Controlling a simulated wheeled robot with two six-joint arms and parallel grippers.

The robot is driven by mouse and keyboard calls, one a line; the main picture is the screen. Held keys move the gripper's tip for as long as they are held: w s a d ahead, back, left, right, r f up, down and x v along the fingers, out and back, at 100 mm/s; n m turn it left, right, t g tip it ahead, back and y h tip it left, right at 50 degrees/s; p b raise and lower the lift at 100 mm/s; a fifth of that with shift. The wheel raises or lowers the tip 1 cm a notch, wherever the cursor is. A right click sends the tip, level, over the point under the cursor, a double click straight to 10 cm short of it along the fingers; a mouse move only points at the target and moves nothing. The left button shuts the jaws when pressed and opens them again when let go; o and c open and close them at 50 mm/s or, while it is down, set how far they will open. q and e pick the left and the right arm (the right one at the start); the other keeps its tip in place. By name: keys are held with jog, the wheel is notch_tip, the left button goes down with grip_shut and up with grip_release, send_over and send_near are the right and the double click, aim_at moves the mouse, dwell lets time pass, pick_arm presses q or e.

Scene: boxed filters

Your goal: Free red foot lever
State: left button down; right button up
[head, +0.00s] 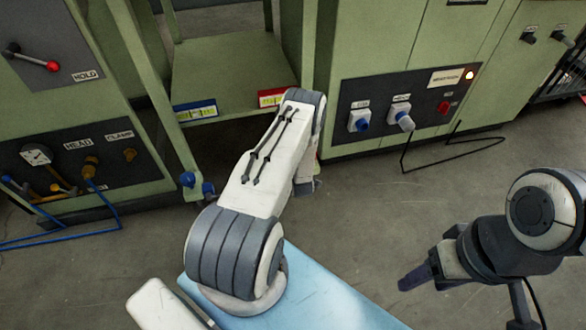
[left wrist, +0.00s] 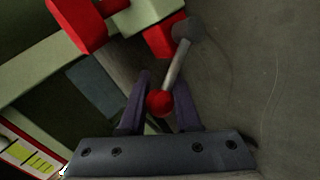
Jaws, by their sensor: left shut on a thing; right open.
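The red foot lever shows in the left wrist view as a red ball knob (left wrist: 159,103) on a grey rod that runs up to a dark grey pivot (left wrist: 188,29). My left gripper (left wrist: 162,82) has one finger on each side of the knob and is shut on the lever. In the head view my left arm hides the lever and most of that gripper. My right gripper (head: 416,279) is open and empty above the floor at the right, seen nearly side-on.
Two red blocks, one larger (left wrist: 76,24) and one by the pivot (left wrist: 158,41), sit close to the lever. Green machine cabinets (head: 395,45) stand behind, with a black control panel (head: 345,95). A green shelf (head: 225,65) stands between them.

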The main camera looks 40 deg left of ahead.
pick_arm(q)
jog(key=shift+s+f, duration=0.1)
jog(key=shift+s, duration=0.1)
jog(key=c, duration=0.8)
grip_release()
jog(key=shift+o, duration=0.9)
jog(key=shift+w, duration=0.15)
jog(key=p+v, duration=0.5)
jog(key=v, duration=0.5)
jog(key=shift+s+d, duration=0.2)
